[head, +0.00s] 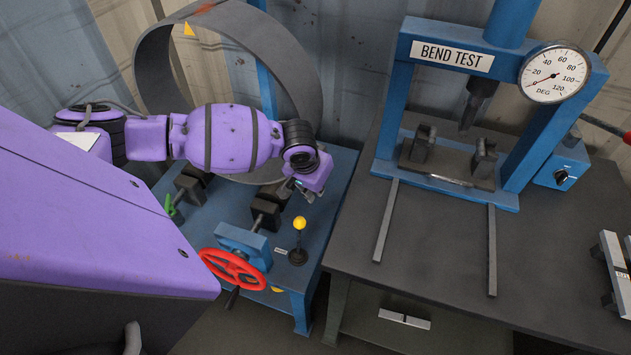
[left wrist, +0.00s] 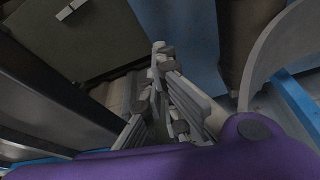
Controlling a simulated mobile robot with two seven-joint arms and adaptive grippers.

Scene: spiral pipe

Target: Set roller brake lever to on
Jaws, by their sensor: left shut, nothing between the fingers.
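The lever that looks like the roller brake lever (head: 299,238) has a yellow ball knob and a black base. It stands upright at the right front of the blue roller machine (head: 335,185), beside a small white label too small to read. My left gripper (head: 304,194) is shut and empty in the head view, behind and above the yellow knob and apart from it. Its closed fingers also show in the left wrist view (left wrist: 160,60); I cannot pick out the lever there. My right gripper is not in view.
A red handwheel (head: 236,268) is left of the lever. A large curved metal sheet (head: 305,80) rises behind my left arm. To the right, a dark table (head: 440,255) carries a blue bend test press (head: 395,95) with a dial gauge (head: 553,74).

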